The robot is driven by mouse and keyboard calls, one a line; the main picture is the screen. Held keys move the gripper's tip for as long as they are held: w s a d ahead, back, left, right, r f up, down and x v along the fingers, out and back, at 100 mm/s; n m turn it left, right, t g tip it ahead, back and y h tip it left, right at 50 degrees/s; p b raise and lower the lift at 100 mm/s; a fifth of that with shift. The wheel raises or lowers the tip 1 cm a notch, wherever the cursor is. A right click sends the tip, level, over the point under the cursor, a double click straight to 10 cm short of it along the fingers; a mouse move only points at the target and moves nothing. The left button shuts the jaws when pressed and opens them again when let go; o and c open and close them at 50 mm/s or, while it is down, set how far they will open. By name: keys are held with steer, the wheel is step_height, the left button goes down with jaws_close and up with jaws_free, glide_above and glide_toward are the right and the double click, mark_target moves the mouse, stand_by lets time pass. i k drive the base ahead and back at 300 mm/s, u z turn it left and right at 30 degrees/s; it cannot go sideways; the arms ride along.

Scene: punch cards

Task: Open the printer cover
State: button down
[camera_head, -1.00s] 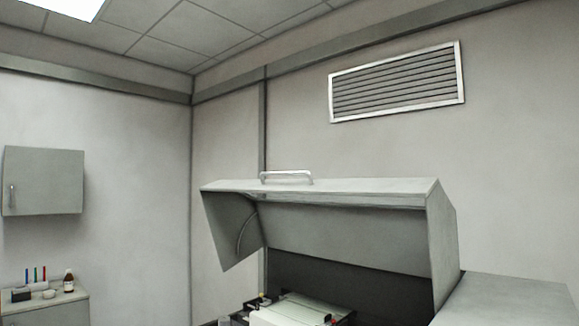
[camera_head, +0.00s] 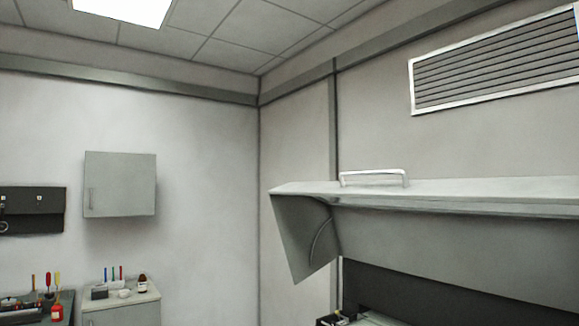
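The printer cover (camera_head: 440,232) is a large grey hood at the right. It stands raised, with its front edge up and the dark inside of the printer (camera_head: 440,290) showing below it. A pale metal handle (camera_head: 373,173) sits on top of the cover near its left end. The right part of the cover is cut off by the frame edge. Part of the printer's inside shows at the bottom edge. My gripper is not in view.
A grey wall cabinet (camera_head: 120,185) hangs at the left. Below it, a low cabinet (camera_head: 122,312) holds a brown bottle (camera_head: 142,280) and several small items. A dark bench (camera_head: 60,312) with a red bottle (camera_head: 57,312) stands at the far left. A vent (camera_head: 495,62) is high on the right wall.

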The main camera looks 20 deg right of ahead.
mark_target(533, 258)
steer(key=u, duration=0.05)
steer(key=i, duration=0.9)
steer(key=z, duration=0.45)
